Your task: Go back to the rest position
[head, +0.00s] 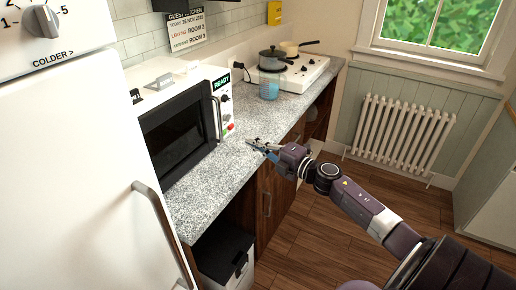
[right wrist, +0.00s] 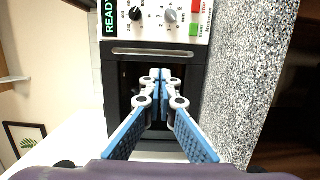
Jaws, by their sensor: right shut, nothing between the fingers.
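My right gripper (head: 262,147) is over the front edge of the speckled grey counter, to the right of the microwave, with its arm coming in from the lower right. In the right wrist view its blue-padded fingers (right wrist: 160,78) meet at the tips, shut and empty. Behind them is the dark front of the microwave, with no sure sign of contact. My left gripper is not in either view.
The microwave (head: 183,132) stands on the counter (head: 200,195), its door shut. A white fridge (head: 75,190) fills the left. A blue-tinted glass container (head: 269,88) and a hob with a pot (head: 272,60) are farther back. Wooden floor (head: 330,240) is clear to the right, before a radiator (head: 402,137).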

